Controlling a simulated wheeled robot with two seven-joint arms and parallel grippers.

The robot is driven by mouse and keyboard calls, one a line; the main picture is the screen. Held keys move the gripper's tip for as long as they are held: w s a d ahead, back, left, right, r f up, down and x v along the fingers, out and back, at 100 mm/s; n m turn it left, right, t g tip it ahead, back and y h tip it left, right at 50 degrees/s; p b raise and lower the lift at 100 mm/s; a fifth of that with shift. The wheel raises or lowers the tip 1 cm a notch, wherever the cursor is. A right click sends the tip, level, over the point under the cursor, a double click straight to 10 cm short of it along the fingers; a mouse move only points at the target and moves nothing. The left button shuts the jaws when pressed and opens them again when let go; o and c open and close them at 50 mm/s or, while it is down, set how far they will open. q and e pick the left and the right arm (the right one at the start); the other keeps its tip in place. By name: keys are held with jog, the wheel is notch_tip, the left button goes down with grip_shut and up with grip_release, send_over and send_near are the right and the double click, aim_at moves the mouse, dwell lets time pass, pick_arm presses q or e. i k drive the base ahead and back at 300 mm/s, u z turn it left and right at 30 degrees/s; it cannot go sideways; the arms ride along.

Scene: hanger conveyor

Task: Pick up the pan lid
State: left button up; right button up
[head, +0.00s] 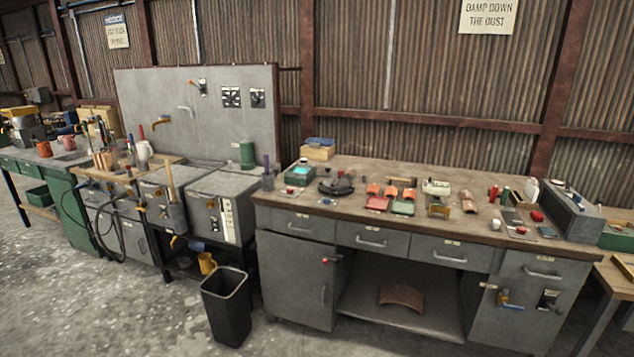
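I cannot clearly make out a pan lid in the head view. A dark, low, rounded object (337,186) lies on the left part of the wooden-topped workbench (330,203); it is too small to tell whether it is the lid. Neither of my grippers is in view.
Several small parts and trays, among them a red tray (377,204), crowd the workbench. A grey box (562,208) stands at its right end. A black bin (227,306) stands on the floor before the benches. The floor at the left front is clear.

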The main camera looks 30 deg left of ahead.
aim_at(327, 172)
jog(key=u, duration=1.2)
jog(key=i, duration=1.95)
jog(key=z, duration=0.85)
jog(key=i, duration=0.8)
jog(key=z, duration=0.8)
